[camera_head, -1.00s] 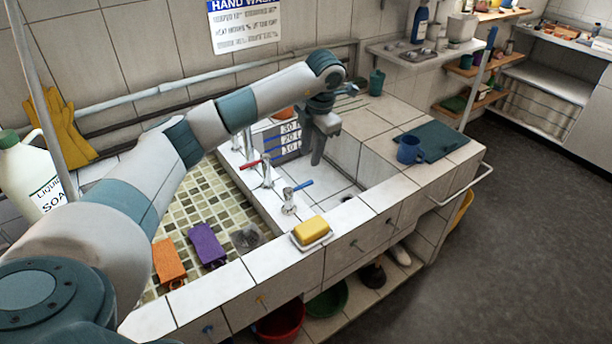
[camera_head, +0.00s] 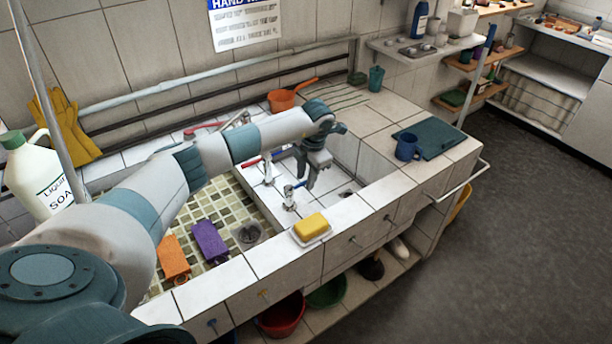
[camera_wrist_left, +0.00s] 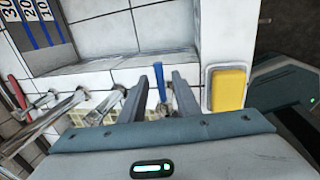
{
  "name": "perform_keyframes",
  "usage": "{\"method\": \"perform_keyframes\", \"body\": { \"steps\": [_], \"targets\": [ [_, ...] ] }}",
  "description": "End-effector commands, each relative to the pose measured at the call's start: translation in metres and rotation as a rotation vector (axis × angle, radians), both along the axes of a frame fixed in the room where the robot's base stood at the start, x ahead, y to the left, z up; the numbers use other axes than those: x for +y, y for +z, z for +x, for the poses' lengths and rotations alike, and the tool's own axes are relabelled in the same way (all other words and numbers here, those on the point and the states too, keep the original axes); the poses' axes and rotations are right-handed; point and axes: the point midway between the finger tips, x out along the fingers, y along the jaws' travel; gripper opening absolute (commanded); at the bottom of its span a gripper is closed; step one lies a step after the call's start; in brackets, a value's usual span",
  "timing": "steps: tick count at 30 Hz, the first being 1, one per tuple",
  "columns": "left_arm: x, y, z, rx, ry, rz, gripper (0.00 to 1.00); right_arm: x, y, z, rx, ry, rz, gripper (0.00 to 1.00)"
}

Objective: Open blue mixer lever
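The blue mixer lever (camera_head: 300,184) sits on a chrome tap (camera_head: 289,199) at the front of the sink's tap row. In the left wrist view the blue lever (camera_wrist_left: 161,82) points away from me, between the two dark fingers. My left gripper (camera_head: 306,187) is open and low over the sink, right at the lever; its fingers (camera_wrist_left: 158,92) stand either side of it. I cannot tell whether a finger touches it. In the head view the gripper partly hides the lever's tip. My right gripper is in neither view.
A red-levered tap (camera_head: 267,168) stands just behind. A yellow sponge (camera_head: 311,225) lies on a white dish at the front edge. Purple (camera_head: 209,241) and orange (camera_head: 173,260) items lie on the mosaic at left. A blue mug (camera_head: 408,147) stands on the right counter.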

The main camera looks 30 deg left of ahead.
Motion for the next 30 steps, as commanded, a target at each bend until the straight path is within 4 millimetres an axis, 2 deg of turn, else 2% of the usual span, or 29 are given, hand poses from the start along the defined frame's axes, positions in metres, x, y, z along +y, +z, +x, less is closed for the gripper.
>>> {"method": "perform_keyframes", "body": {
  "steps": [4,8,20,30],
  "targets": [
    [0.000,0.000,0.000,0.000,0.000,0.000,0.30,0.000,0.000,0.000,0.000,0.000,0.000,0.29],
    [0.000,0.000,0.000,0.000,0.000,0.000,0.00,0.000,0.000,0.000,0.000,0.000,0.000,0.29],
    [-0.001,0.000,-0.001,0.000,-0.020,0.000,0.00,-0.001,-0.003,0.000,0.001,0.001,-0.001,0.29],
    [-0.007,-0.002,-0.005,-0.003,-0.170,0.001,0.00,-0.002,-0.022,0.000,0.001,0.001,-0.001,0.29]
  ]
}}
